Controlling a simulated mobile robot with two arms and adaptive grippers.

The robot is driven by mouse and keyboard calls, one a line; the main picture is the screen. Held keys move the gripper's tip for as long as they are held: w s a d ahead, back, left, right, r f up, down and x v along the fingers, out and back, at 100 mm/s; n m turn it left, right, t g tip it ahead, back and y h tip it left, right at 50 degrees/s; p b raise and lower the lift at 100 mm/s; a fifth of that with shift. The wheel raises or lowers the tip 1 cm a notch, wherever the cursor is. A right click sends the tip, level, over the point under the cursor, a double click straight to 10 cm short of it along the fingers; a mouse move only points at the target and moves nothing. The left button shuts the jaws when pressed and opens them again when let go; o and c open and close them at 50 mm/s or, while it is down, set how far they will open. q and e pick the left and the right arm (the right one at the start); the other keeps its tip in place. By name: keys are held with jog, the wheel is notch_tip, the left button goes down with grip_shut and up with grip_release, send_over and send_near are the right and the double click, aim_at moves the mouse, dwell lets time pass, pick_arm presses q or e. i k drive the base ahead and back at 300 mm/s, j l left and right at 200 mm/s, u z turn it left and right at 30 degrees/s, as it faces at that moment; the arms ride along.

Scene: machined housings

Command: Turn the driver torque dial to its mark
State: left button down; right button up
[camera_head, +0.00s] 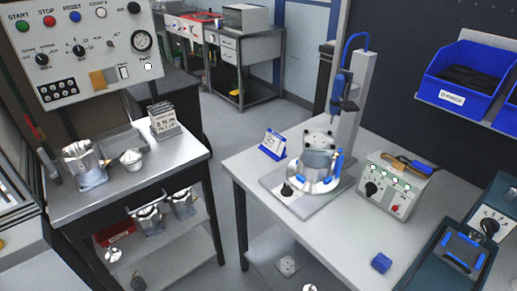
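A light grey control box (396,193) stands on the right-hand table. It has a black dial (371,189) on its front left, a row of small green-lit buttons and a red button. The dial's pointer and any mark are too small to read. The blue and black driver (345,92) hangs upright from a column behind a round machined housing (319,158). The housing sits in a fixture with blue clamps. Another small black knob (287,190) is on the fixture's base plate. Neither of my grippers is in view.
A blue-framed card (272,143) stands left of the fixture. Dark trays (437,270) are at the right. A left bench (130,182) holds metal housings beneath a button panel (85,45). Open floor separates the tables.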

aim_at(371, 188)
jog(key=z, duration=1.05)
